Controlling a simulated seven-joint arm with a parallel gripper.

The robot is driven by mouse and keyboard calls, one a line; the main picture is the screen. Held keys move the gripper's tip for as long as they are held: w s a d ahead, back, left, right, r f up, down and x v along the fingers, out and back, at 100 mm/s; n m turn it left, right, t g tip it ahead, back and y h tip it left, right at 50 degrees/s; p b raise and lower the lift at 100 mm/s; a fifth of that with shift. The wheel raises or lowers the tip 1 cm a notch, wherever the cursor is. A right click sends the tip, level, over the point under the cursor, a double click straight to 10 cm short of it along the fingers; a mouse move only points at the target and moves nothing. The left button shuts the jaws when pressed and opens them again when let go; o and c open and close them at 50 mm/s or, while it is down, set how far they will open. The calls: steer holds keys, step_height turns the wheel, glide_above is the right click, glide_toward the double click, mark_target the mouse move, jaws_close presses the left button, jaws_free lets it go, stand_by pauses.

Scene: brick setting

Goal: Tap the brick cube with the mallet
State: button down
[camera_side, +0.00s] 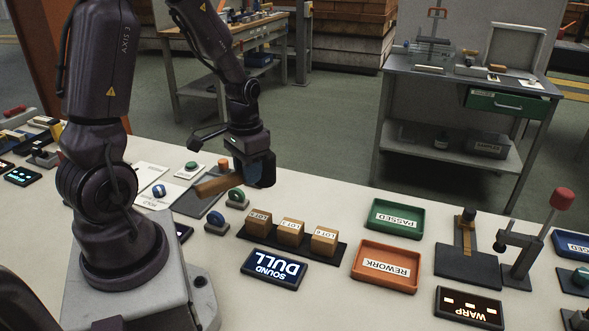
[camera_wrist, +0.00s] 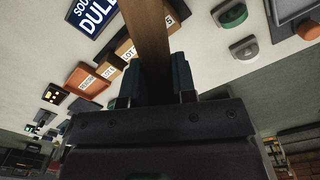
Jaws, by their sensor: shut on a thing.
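My gripper (camera_side: 254,170) is shut on the mallet's wooden handle (camera_side: 213,186) and holds it above the table, left of the cubes. In the wrist view the handle (camera_wrist: 148,38) runs up between my dark fingers (camera_wrist: 157,78). The mallet's head cannot be made out clearly. In the wrist view the handle partly hides the row.
A SOUND/DULL sign (camera_side: 274,269) lies in front of the cubes. A green PASSED tray (camera_side: 396,228) and an orange REWORK tray (camera_side: 359,273) lie right of them. A red-knobbed press (camera_side: 527,250) is far right.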

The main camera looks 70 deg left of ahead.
mark_target(236, 178)
steer(key=shift+s+a+f+m, duration=0.15)
steer(key=shift+s+f, duration=0.05)
steer(key=shift+s, duration=0.35)
steer(key=shift+s+a+f+m, duration=0.1)
steer(key=shift+s+f+m, duration=0.1)
steer(key=shift+s, duration=0.35)
steer(key=shift+s+d+f+m, duration=0.15)
steer(key=shift+s+f+m, duration=0.1)
steer(key=shift+m, duration=0.1)
steer(key=shift+f+m, duration=0.1)
steer(key=shift+m, duration=0.5)
steer(key=shift+w+f, duration=0.1)
steer(key=shift+f, duration=2.35)
steer(key=shift+f, duration=0.15)
steer(key=shift+f, duration=0.8)
steer(key=shift+r, duration=3.5)
